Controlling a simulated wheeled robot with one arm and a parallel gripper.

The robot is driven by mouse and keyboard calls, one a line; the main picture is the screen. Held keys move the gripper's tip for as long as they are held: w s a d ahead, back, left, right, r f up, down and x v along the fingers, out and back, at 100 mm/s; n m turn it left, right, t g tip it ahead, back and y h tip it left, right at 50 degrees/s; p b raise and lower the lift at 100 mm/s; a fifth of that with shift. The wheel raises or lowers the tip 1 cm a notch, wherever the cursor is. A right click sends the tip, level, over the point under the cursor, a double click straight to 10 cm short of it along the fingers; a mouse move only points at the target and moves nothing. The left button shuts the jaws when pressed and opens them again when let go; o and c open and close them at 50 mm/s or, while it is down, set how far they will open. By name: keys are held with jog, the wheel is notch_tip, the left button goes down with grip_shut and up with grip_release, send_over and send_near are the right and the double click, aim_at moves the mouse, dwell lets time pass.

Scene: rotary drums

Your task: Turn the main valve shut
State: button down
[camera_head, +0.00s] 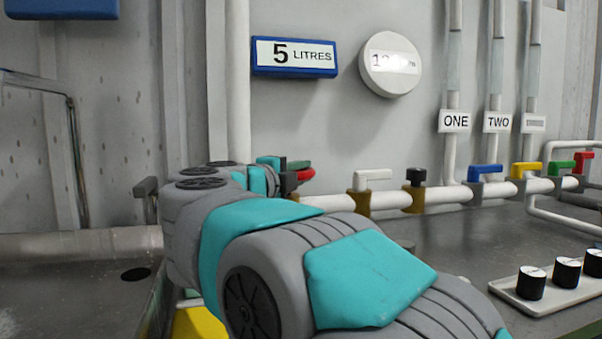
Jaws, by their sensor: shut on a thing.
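A red and green valve handle (305,174) shows at the left end of the white pipe, just beyond my arm. I take it to be the main valve, but no label on it shows. My gripper (289,180) is at this handle, seen from behind and small. It is shut on the handle. My arm hides the valve body, most of the fingers and the pipe below. How far the handle is turned cannot be told.
The white pipe (330,202) runs right with a white-handled valve (372,177), a black knob (415,176), and blue (484,171), yellow (527,168), green and red levers. Black dials (531,283) stand on the grey counter at right. A sink (70,290) lies left.

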jog(key=c, duration=0.8)
grip_release()
jog(key=shift+s, duration=0.1)
jog(key=shift+o, duration=0.2)
jog(key=shift+a, duration=0.1)
jog(key=b+v, duration=0.1)
jog(key=v, duration=0.5)
jog(key=shift+s+a, duration=0.25)
jog(key=shift+a, duration=0.05)
jog(key=shift+s+a, duration=0.2)
jog(key=shift+s, duration=0.25)
jog(key=shift+s, duration=0.1)
